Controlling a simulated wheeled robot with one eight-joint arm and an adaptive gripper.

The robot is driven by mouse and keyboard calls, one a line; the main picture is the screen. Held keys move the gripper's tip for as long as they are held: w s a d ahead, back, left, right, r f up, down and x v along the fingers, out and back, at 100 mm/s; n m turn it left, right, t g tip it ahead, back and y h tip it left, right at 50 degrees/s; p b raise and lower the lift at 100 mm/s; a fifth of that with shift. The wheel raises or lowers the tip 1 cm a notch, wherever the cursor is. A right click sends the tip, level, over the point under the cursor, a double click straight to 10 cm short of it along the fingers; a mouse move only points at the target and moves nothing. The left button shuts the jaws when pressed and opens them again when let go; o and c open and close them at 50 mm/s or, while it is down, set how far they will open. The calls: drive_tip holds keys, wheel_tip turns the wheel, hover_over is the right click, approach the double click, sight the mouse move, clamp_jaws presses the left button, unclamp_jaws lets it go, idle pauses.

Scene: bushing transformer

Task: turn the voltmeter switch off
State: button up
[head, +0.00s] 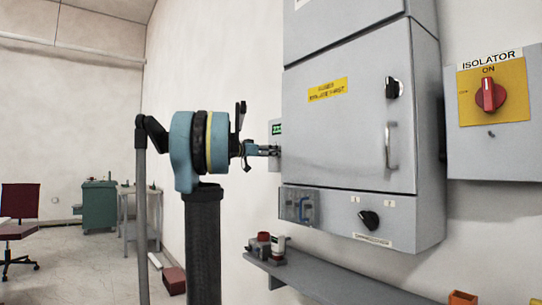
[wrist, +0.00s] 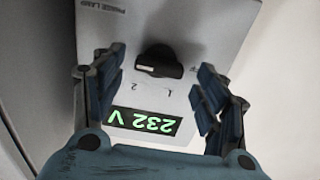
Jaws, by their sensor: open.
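A small grey box (wrist: 205,25) with a lit green 232 V display (wrist: 146,122) fills the wrist view, upside down. A black rotary switch (wrist: 160,63) with a white pointer mark sits on its face, with "PHASE LAMP" lettering above it in the picture. The pointer mark is on the knob's left end. My gripper (wrist: 162,68) is open, with one finger at each side of the switch, apart from it. In the head view the box (head: 275,128) is left of the big cabinet, my gripper (head: 264,150) in front of it, hiding the switch.
The grey cabinet (head: 345,140) stands right of the box, with a handle (head: 391,146) and a black knob (head: 369,219) below. A red isolator switch (head: 488,95) is farther right. A shelf (head: 325,282) with small parts runs below.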

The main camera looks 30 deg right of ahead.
drive_tip(key=shift+d, duration=0.8)
drive_tip(key=c, duration=1)
drive_tip(key=shift+w, duration=0.1)
drive_tip(key=shift+c, duration=0.2)
